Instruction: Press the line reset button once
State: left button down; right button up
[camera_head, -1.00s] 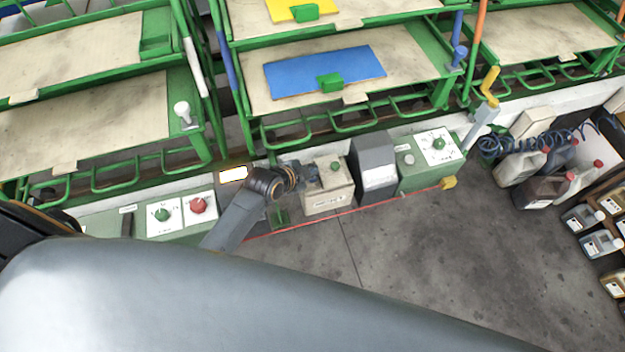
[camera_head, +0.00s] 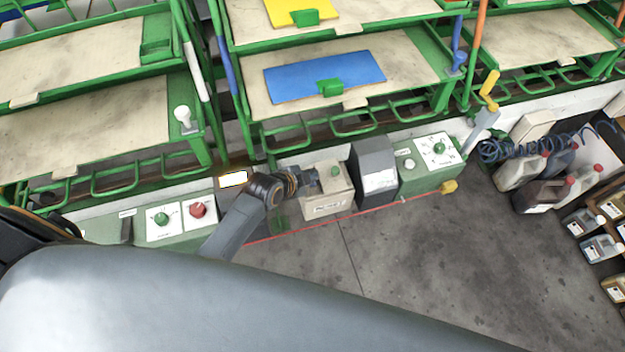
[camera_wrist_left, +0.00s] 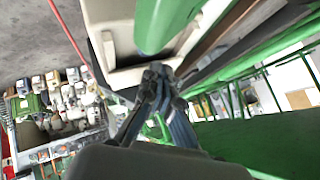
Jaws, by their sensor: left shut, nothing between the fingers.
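My right gripper is not in view.
A control panel with a green knob (camera_head: 162,218) and a red button (camera_head: 198,209) lies left. A grey box (camera_head: 374,170) and a green panel (camera_head: 428,165) stand right. Green racks (camera_head: 350,120) rise behind. Jugs (camera_head: 540,190) stand at the right. The front floor is clear.

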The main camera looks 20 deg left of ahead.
pick_arm(q)
jog(key=shift+f, duration=0.15)
dwell(0.3)
jog(key=shift+f, duration=0.3)
jog(key=shift+f+b, duration=0.45)
dwell(0.5)
dwell(0.4)
jog(key=shift+r+p, duration=0.9)
jog(key=shift+p, duration=0.1)
notch_tip(320, 180, up, 5)
jog(key=p, duration=0.5)
